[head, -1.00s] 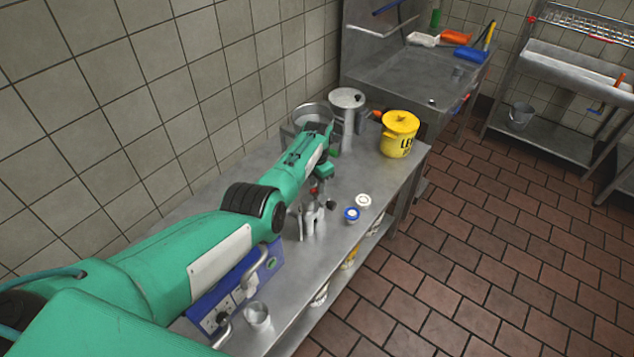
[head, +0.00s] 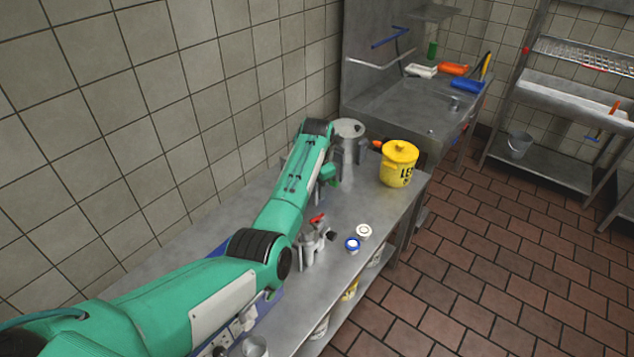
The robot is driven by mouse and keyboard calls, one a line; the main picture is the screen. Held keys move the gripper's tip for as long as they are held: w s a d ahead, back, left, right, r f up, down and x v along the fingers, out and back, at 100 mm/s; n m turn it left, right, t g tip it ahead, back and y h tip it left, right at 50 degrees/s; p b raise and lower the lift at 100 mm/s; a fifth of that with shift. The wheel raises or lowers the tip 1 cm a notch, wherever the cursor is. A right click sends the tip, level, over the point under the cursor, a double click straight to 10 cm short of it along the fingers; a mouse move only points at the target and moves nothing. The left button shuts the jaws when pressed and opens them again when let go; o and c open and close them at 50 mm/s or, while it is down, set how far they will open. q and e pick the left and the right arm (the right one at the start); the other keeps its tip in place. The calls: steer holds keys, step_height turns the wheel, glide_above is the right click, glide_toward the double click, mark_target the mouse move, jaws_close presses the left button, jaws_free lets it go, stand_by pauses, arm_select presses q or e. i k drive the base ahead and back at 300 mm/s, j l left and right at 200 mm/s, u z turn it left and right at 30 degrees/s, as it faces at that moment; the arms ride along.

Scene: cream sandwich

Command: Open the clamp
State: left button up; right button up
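A small grey metal fixture (head: 308,250) with a red lever (head: 317,218) and a black knob stands on the steel table; it looks like the clamp, but I cannot tell whether it is open. My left arm reaches across the table from the left, passing just behind and above the fixture. My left gripper (head: 329,176) is beyond the fixture, near the metal canister (head: 349,134). It is small and mostly hidden by my own wrist, so its fingers cannot be made out. My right gripper is out of view.
A yellow lidded pot (head: 398,167) stands at the table's far right corner. A white cap (head: 364,231) and a blue-rimmed cap (head: 353,244) lie right of the fixture. The tiled wall (head: 210,90) borders the table on the left. The brick floor (head: 480,260) is clear.

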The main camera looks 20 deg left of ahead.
mark_target(331, 235)
steer(key=k+l, duration=0.65)
steer(key=k, duration=0.25)
